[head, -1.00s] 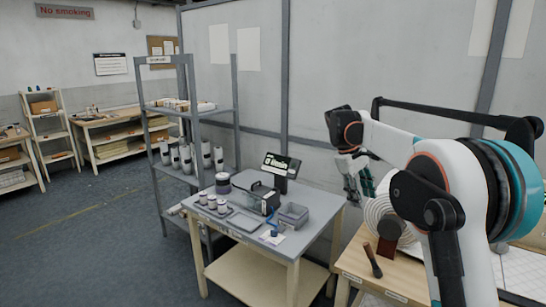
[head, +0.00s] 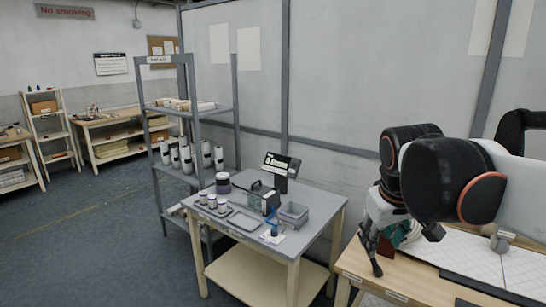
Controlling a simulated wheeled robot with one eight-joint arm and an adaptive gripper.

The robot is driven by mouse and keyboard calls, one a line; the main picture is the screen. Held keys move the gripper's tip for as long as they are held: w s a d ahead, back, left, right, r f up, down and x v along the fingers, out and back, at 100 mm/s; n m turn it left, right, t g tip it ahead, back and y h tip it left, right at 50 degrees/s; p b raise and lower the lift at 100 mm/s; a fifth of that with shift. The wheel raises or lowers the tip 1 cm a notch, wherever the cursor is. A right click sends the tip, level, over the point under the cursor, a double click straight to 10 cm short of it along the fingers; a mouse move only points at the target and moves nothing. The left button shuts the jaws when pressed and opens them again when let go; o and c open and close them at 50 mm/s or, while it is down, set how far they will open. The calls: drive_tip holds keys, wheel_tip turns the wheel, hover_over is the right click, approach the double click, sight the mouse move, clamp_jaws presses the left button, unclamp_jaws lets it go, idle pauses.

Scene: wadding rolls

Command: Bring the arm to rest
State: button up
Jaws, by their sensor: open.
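My arm is at the right of the head view, bent, with its large black joint close to the camera. My gripper (head: 384,238) hangs below the wrist over the wooden bench (head: 385,282) at the right. Its dark and teal fingers point down, and it looks open with nothing seen held in it. The arm hides part of the bench top.
A grey table (head: 262,246) in the middle holds jars, a tray, a dark box, a grey bin (head: 294,214) and a display (head: 281,165). A metal shelf (head: 189,112) with rolls stands behind it. The floor at left is clear.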

drive_tip(key=s+a+f+m+t, duration=0.1)
drive_tip(key=s+f, duration=0.3)
drive_tip(key=s, duration=0.3)
drive_tip(key=s+a+f+m+t+y, duration=0.1)
drive_tip(key=s+f, duration=0.4)
drive_tip(key=s, duration=0.1)
drive_tip(key=shift+s+a+f+m+t, duration=0.2)
drive_tip(key=shift+s+a+m+t, duration=0.1)
drive_tip(key=shift+s+t, duration=0.1)
drive_tip(key=shift+c, duration=0.7)
drive_tip(key=shift+d, duration=0.1)
drive_tip(key=shift+c, duration=0.2)
